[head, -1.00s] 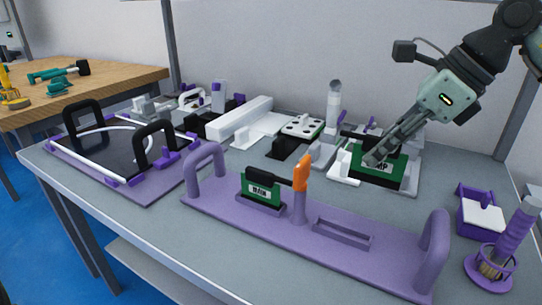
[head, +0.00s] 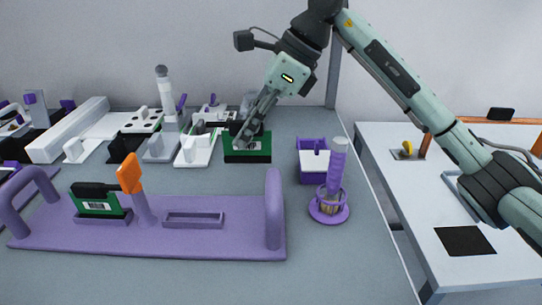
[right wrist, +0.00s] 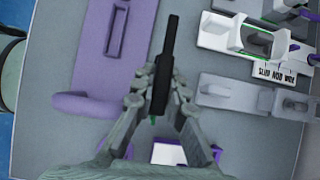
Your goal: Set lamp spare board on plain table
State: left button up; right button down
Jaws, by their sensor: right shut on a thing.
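The lamp spare board (head: 258,157) is a green plate with a pale label and a black grip along its top. My right gripper (head: 240,143) is shut on this black grip. In the right wrist view the grip shows as a dark bar (right wrist: 166,65) between the fingers, with a little green below. The board appears to hang above the grey worktop, clear of the white fixture (head: 198,150). A white-topped table (head: 400,215) stands at the right; I cannot tell whether it is the plain table. My left gripper is not in view.
A purple carrier (head: 150,240) with a second green board (head: 97,205) and an orange-topped post lies in front. The white table has a black square (head: 464,241).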

jog(key=d+f, duration=0.1)
jog(key=f, duration=0.1)
jog(key=w+d+f, duration=0.1)
jog(key=d+f, duration=0.1)
jog(key=d+f+p, duration=0.1)
jog(key=d+f, duration=0.1)
jog(key=f, duration=0.1)
jog(key=shift+w+d, duration=0.25)
jog(key=shift+w, duration=0.15)
jog(key=shift+f, duration=0.2)
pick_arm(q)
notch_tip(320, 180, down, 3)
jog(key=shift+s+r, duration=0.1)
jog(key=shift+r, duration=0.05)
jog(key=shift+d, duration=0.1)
pick_arm(e)
jog(key=shift+f, duration=0.15)
jog(key=c, duration=1.6)
grip_release()
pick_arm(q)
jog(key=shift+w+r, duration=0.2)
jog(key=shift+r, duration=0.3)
pick_arm(e)
jog(key=shift+o, duration=0.2)
